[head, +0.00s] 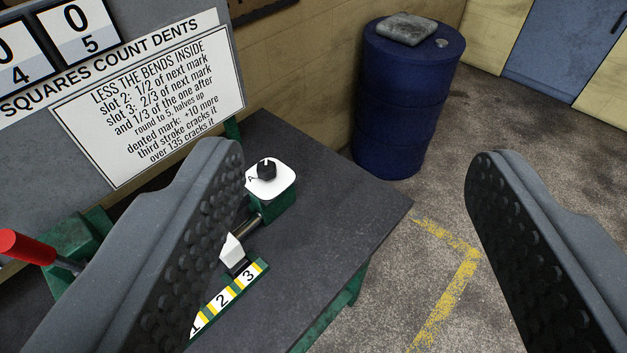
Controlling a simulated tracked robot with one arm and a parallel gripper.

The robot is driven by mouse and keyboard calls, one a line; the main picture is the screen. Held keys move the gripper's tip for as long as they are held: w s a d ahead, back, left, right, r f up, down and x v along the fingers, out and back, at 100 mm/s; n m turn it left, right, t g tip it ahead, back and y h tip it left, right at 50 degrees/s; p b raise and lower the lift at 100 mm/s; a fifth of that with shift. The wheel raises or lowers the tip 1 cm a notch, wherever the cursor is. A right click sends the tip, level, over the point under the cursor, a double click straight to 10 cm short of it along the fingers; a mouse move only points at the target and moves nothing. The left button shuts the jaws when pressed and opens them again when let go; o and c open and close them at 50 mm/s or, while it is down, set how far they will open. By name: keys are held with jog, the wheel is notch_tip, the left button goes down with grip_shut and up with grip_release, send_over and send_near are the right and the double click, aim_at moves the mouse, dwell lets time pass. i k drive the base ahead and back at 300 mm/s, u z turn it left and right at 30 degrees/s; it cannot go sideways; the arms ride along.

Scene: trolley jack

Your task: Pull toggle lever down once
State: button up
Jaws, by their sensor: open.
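My gripper (355,165) is open and empty, with its two grey studded fingers wide apart over the right part of the bench and the floor. A lever with a red grip (22,247) and a metal shaft sticks out at the far left edge, outside my left finger and apart from it. It leans to the left, and its lower end meets a green housing (85,235). A black knob (266,171) sits on a white plate on a green block. A white pointed piece (233,252) on a metal rod stands by a numbered strip (225,298). My left finger hides part of the mechanism.
The dark bench top (335,215) is bare to the right of the knob. A sign board (150,105) with text and number cards stands behind. A blue drum (405,100) with a grey slab on top stands beyond the bench. The floor at right is clear.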

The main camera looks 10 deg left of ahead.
aim_at(13, 244)
jog(key=u, duration=1.35)
jog(key=i, duration=0.3)
jog(key=z, duration=0.2)
